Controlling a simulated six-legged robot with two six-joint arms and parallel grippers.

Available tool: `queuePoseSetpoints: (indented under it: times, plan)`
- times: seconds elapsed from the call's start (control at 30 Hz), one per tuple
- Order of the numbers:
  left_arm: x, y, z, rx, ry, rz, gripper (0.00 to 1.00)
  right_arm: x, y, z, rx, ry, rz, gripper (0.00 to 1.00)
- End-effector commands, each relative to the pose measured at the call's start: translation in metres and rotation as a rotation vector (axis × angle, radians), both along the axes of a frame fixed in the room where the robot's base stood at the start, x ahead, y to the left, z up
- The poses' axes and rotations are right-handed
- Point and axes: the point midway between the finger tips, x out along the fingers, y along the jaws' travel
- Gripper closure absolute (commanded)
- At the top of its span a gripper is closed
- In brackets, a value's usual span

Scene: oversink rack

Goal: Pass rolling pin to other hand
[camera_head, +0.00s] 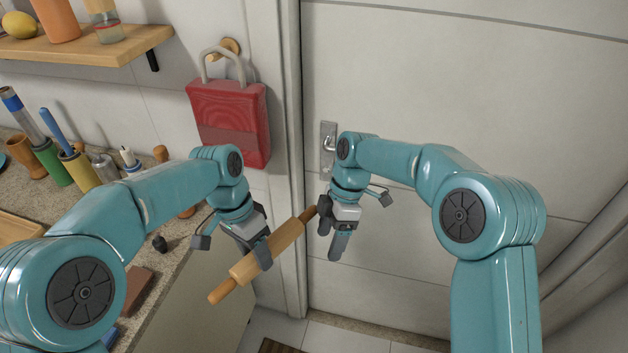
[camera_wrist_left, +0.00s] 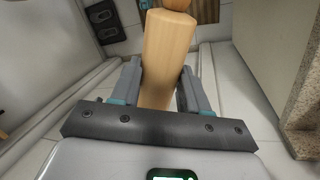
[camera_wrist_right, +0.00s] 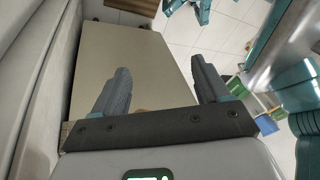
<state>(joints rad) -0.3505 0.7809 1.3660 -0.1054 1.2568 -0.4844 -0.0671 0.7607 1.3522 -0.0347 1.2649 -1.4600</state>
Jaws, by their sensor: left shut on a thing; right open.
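The wooden rolling pin (camera_head: 284,238) is held in the air, tilted, with one handle low at the left and the other high at the right. My left gripper (camera_head: 262,254) is shut on its thick barrel. In the left wrist view the barrel (camera_wrist_left: 166,52) lies between the two fingers (camera_wrist_left: 160,75). My right gripper (camera_head: 334,246) is open beside the pin's upper right handle. In the right wrist view a small tan bit (camera_wrist_right: 141,110), apparently the pin, shows at the base between the open fingers (camera_wrist_right: 160,72); most of it is hidden.
A counter (camera_head: 178,262) with cups and utensils runs along the left. A red bag (camera_head: 230,122) hangs on the wall from a wooden peg. A shelf (camera_head: 95,52) is at the upper left. A pale door (camera_head: 450,90) with a handle stands behind my right arm.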

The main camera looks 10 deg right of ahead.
Motion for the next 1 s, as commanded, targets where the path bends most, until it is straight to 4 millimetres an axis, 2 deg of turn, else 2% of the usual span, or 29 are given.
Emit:
queuePoseSetpoints:
  times: [0.03, 0.1, 0.2, 0.3, 0.4, 0.57, 1.0]
  plan:
    - [0.000, 0.000, 0.000, -0.001, -0.001, 0.000, 0.96, 0.009, 0.002, 0.032, 0.038, -0.055, 0.115, 0.25]
    - [0.000, 0.000, 0.000, -0.001, -0.001, 0.000, 0.96, 0.017, 0.007, 0.064, 0.102, -0.136, 0.265, 0.25]
    - [0.000, 0.000, 0.000, -0.001, -0.001, 0.000, 0.96, 0.027, 0.016, 0.097, 0.182, -0.261, 0.426, 0.25]
    - [0.000, 0.000, 0.000, -0.001, -0.001, 0.000, 0.96, 0.035, 0.023, 0.118, 0.232, -0.359, 0.539, 0.25]
    - [0.000, 0.000, 0.000, -0.001, -0.001, 0.000, 0.96, 0.038, 0.027, 0.130, 0.257, -0.417, 0.602, 0.25]
    - [0.000, 0.000, 0.000, -0.001, -0.001, 0.000, 0.96, 0.038, 0.034, 0.123, 0.268, -0.437, 0.629, 0.25]
    - [0.000, 0.000, 0.000, -0.001, -0.001, 0.000, 0.96, 0.033, 0.072, 0.047, 0.268, -0.433, 0.626, 0.25]
